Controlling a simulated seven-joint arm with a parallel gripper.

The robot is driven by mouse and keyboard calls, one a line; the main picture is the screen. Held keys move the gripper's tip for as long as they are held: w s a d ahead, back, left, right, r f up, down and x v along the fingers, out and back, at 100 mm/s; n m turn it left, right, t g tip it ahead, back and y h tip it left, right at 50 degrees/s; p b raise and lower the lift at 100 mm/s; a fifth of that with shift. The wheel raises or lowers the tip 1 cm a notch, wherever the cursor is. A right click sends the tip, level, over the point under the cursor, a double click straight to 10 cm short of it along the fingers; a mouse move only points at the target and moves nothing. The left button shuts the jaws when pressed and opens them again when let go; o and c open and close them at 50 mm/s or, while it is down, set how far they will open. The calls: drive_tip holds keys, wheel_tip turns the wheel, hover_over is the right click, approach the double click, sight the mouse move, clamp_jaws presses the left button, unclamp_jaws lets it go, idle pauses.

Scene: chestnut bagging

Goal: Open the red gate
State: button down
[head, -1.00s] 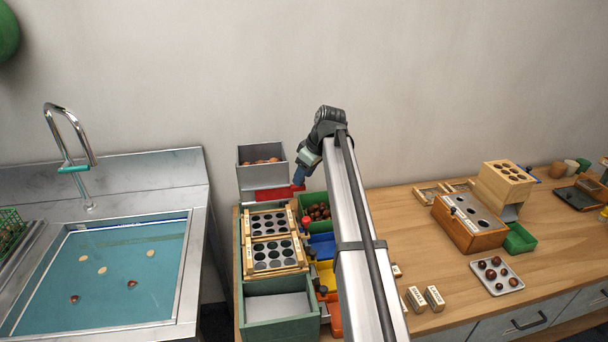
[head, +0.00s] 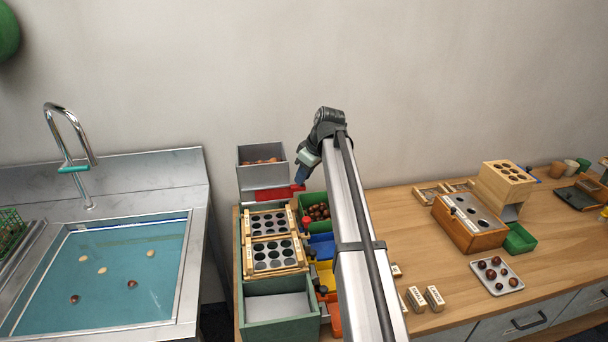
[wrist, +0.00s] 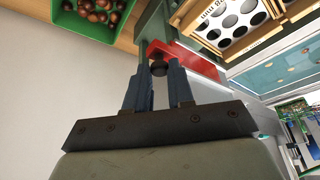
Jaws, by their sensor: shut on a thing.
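The red gate (head: 273,194) is a flat red piece at the foot of the grey hopper (head: 262,167), which holds brown chestnuts. In the head view my gripper (head: 299,184) is at the right end of the gate, partly hidden by my arm.
Below the gate stands a wooden sizing tray (head: 272,227) with round holes, over a green box (head: 278,306). A green bin of chestnuts (head: 305,202) and blue and yellow bins are close on the right. A sink (head: 105,270) lies left; bare wall is behind.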

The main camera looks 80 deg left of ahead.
drive_tip(key=shift+w, duration=2.45)
drive_tip(key=c, duration=1)
unclamp_jaws()
drive_tip(key=v, duration=1.4)
drive_tip(key=shift+f, duration=0.1)
